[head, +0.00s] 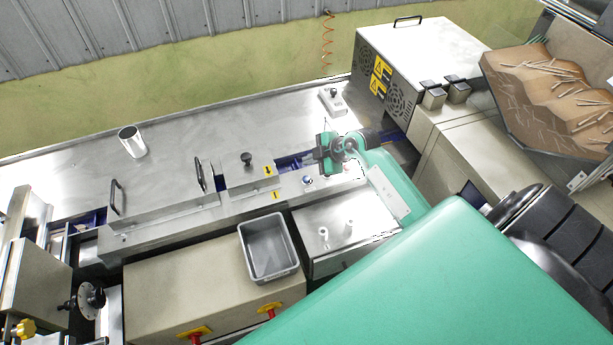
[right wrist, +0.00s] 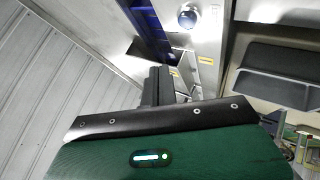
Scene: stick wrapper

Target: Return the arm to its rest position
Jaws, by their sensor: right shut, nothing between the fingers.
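My right arm, green, reaches in from the lower right of the head view. My right gripper (head: 322,153) is over the back part of the machine line, near the blue channel. In the right wrist view its dark fingers (right wrist: 158,86) are together, with nothing between them. Whether it touches the metal surface below cannot be told. My left gripper is not in view.
A grey bin (head: 268,247) stands left of my arm. A metal cup (head: 132,141) is at the back left. A control box (head: 333,101) lies behind the gripper. A vented machine housing (head: 420,60) and a tray of sticks (head: 553,88) stand right.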

